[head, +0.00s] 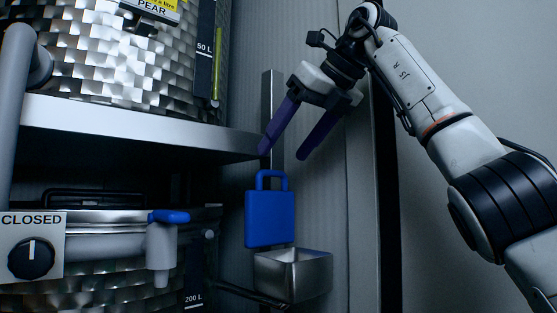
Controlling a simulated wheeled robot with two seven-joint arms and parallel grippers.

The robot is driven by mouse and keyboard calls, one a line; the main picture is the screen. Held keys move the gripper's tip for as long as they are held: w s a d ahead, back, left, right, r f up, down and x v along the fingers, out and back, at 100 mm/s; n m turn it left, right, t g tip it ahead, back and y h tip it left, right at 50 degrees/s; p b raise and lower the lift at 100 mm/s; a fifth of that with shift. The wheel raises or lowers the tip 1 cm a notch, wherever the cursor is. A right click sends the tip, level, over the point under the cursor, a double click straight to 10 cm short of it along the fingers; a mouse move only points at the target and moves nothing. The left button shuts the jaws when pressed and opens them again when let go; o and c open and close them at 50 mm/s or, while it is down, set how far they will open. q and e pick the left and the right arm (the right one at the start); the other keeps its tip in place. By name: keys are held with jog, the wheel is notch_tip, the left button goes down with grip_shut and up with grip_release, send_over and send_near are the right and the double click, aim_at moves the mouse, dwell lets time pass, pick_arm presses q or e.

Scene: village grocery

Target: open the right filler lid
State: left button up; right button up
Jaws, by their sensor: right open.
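The filler lid (270,222) is a blue square plate with a loop handle on its top edge. It stands upright at the back of a small steel filler box (292,276), right of the tanks. The top of the box looks open, and its inner walls show. My right gripper (284,153) has two purple fingers, spread apart and empty. It points down and left, a little above the lid's handle, and appears clear of it. My left gripper is not in view.
A steel shelf (140,128) carries a patterned tank (120,65) at the upper left. Below it are a blue-handled tap (165,240) and a CLOSED dial (31,259). A metal post (272,110) rises behind my fingers. The wall at right is bare.

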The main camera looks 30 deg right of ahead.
jog(key=v, duration=0.5)
dwell(0.5)
